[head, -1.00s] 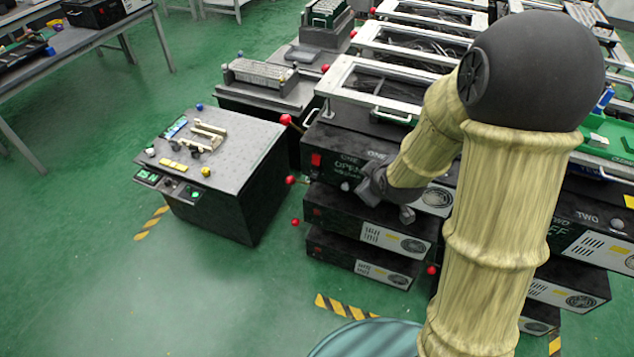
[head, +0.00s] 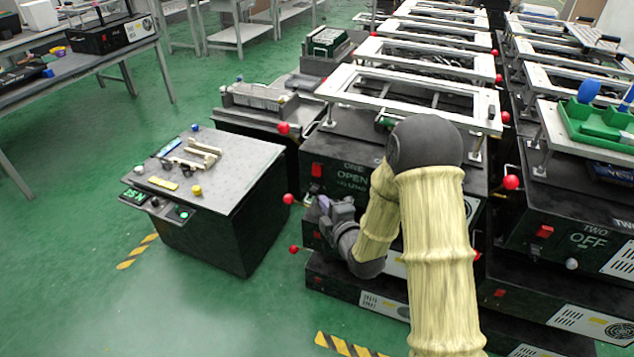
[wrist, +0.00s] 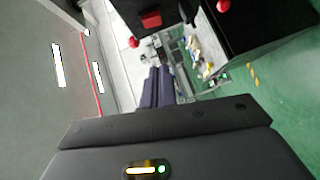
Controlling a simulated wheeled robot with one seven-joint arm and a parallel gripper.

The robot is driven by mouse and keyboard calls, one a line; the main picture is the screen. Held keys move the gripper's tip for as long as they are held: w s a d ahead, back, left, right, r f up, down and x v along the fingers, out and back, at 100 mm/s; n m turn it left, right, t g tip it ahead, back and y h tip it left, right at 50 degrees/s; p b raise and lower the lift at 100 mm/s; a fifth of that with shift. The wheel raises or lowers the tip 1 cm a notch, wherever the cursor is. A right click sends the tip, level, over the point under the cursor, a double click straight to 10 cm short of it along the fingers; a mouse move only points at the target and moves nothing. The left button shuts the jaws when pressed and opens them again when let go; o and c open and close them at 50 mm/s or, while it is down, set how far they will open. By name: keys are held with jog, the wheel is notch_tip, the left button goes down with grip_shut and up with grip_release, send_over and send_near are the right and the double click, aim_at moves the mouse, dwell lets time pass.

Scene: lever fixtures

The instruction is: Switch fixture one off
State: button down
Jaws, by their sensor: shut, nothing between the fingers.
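Fixture one (head: 350,150) is a black box in the head view, its front labelled ONE and OPEN. A red rectangular switch (head: 317,170) sits at the left of that front; a red block also shows at the top of the wrist view (wrist: 151,20). A red ball knob (head: 283,128) stands at the fixture's upper left, and another (head: 288,198) lower on the left. My gripper (head: 324,204) is in front of the fixture's lower left face, below the label, and hides part of it. Its fingers (wrist: 158,86) are shut and empty. I cannot tell whether they touch anything.
Fixture two (head: 590,205), labelled TWO and OFF, stands at right. Another black unit (head: 365,300) sits below fixture one. A grey-topped cabinet (head: 235,180) with small parts stands at left. Green floor (head: 220,310) is free in front of it.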

send_near(312, 172)
jog(key=w+a, duration=0.1)
jog(key=a, duration=0.3)
jog(key=w, duration=0.1)
jog(key=w+d, duration=0.1)
jog(key=w, duration=0.2)
jog(key=shift+d+f+b, duration=0.25)
jog(key=shift+f+b, duration=0.1)
jog(key=shift+b, duration=0.05)
jog(key=shift+f, duration=0.1)
